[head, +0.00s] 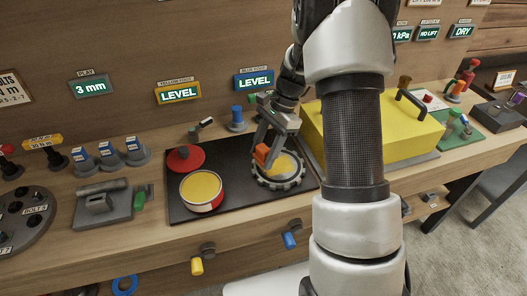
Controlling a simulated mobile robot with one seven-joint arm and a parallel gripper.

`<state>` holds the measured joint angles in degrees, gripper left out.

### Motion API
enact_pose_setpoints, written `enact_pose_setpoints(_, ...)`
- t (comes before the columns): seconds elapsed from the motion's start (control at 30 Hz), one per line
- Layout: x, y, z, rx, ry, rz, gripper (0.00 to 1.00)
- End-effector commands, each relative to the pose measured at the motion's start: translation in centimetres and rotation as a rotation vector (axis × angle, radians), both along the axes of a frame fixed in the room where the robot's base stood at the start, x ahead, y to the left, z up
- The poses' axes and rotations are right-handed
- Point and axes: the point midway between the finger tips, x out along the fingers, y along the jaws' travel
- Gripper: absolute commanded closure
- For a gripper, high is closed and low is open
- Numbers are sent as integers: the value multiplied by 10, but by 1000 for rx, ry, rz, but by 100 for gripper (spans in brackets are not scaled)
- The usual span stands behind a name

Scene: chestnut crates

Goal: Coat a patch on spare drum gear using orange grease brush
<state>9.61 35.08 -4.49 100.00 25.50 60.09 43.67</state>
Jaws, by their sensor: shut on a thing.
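The spare drum gear (296,179) is a dark toothed ring with a yellow face, lying on the right part of a black mat (234,205). My gripper (267,146) is shut on the orange grease brush (261,154) and holds it over the left part of the gear's face. I cannot tell whether the brush touches the face. An open tin (203,203) with yellow grease inside stands on the mat left of the gear. A red round lid (185,159) lies behind the tin.
A yellow box (335,140) with a black handle stands close right of the gear. My arm hides part of it. Blue-topped pieces (237,117) stand behind the mat. A grey block (101,203) and a green-handled piece (139,199) lie left. Knobs project from the bench front.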

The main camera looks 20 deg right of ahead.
Motion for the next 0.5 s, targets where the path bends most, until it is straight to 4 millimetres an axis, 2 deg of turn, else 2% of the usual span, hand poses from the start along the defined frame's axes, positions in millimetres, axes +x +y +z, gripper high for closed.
enact_pose_setpoints(0.03, 1, -2, 16, -3, -7, -1, 71)
enact_pose_setpoints(0.5, -3, -8, 57, -2, -6, 3, 71)
